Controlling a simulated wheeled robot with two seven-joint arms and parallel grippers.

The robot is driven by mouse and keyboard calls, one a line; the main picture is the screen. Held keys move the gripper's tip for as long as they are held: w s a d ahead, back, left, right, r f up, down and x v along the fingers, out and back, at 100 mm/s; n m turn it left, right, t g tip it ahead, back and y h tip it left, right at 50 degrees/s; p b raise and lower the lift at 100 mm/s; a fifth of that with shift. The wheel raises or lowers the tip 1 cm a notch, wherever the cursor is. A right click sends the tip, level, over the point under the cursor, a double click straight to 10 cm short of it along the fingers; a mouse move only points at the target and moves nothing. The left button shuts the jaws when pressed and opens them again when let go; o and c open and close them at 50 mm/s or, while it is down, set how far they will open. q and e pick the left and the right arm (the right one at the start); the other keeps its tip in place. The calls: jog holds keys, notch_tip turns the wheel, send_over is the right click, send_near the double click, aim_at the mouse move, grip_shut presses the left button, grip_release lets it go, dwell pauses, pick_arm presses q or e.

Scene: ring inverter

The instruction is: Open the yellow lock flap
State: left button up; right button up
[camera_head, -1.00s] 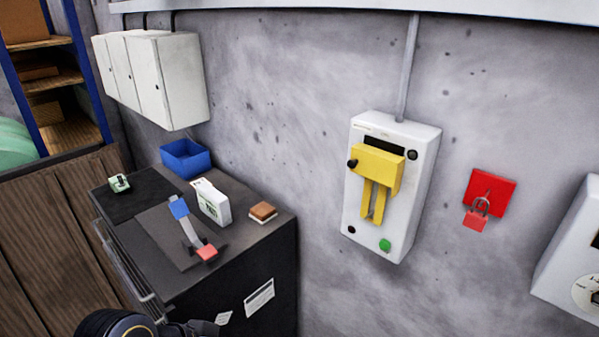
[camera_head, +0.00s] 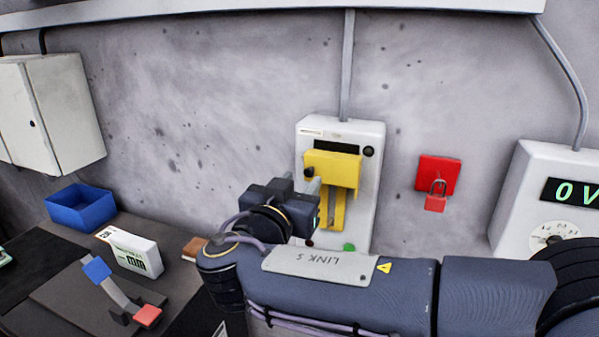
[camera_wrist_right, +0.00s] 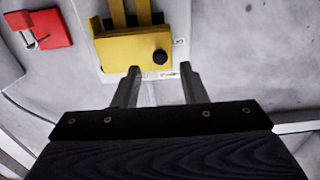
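The yellow lock flap (camera_head: 333,170) is on the front of the white wall box (camera_head: 368,210), with two yellow strips hanging below it. A black knob (camera_head: 309,172) is at its left end. In the right wrist view the picture is turned over; the flap (camera_wrist_right: 128,52) and its knob (camera_wrist_right: 160,57) lie just ahead of my fingertips. My right gripper (camera_head: 313,187) is in front of the box's left side and partly covers it. In the wrist view the right gripper (camera_wrist_right: 160,76) is open, with nothing between its fingers. Contact cannot be told. My left gripper is not in view.
A red padlock (camera_head: 436,198) hangs on a red plate (camera_head: 450,172) right of the box. A meter (camera_head: 535,170) is at the far right. A cabinet at left carries a blue bin (camera_head: 80,209), a white device (camera_head: 135,253) and a red-and-blue lever (camera_head: 120,292).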

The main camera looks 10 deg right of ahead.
aim_at(308, 173)
jog(key=shift+p+x, duration=0.35)
jog(key=shift+x, duration=1.2)
jog(key=shift+c, duration=0.5)
grip_shut()
